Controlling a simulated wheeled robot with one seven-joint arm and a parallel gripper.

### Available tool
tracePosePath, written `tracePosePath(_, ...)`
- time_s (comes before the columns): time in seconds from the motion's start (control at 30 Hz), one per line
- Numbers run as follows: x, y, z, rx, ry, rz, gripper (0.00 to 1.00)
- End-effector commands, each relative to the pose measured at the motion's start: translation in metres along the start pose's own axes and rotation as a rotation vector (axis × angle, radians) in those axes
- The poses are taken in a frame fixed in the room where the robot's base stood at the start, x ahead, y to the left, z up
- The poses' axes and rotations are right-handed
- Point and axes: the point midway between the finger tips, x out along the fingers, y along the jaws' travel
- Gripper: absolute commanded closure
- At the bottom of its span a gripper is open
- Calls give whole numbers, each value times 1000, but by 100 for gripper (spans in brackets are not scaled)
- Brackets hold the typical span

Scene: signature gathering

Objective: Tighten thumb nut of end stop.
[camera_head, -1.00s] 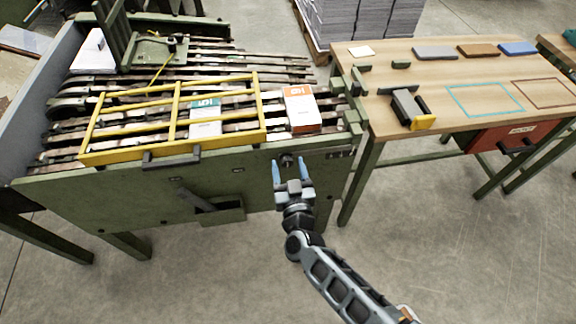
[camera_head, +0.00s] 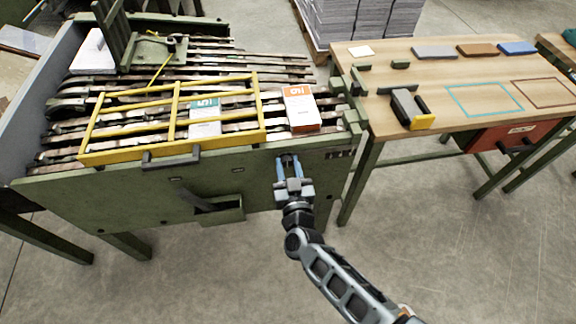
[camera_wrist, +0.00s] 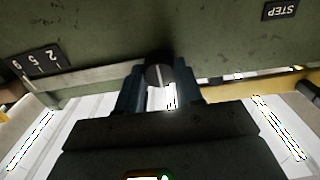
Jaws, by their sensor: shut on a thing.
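The thumb nut (camera_wrist: 158,66) is a dark round knob with a pale line on its face. It sits against the green front panel (camera_wrist: 120,30) of the machine, at the top middle of the wrist view. My gripper (camera_wrist: 158,82) has its two blue fingers closed on either side of the knob, holding it. In the head view, my gripper (camera_head: 288,164) reaches up to the right part of the front panel, and its fingers largely hide the nut. The end stop itself cannot be made out clearly.
A yellow guard frame (camera_head: 174,120) lies over the machine bed, with an orange-and-white box (camera_head: 302,108) right of it. A black handle (camera_head: 171,160) juts from the panel at left. A wooden table (camera_head: 440,80) stands to the right. Floor in front is clear.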

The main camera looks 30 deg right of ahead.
Motion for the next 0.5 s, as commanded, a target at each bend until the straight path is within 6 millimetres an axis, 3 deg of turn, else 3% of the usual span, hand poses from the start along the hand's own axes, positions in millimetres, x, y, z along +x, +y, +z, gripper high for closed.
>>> tracePosePath(0.27, 0, 0, 1, 43, 0, 0, 95)
tracePosePath(0.5, 0, 0, 1, 184, 2, 0, 95)
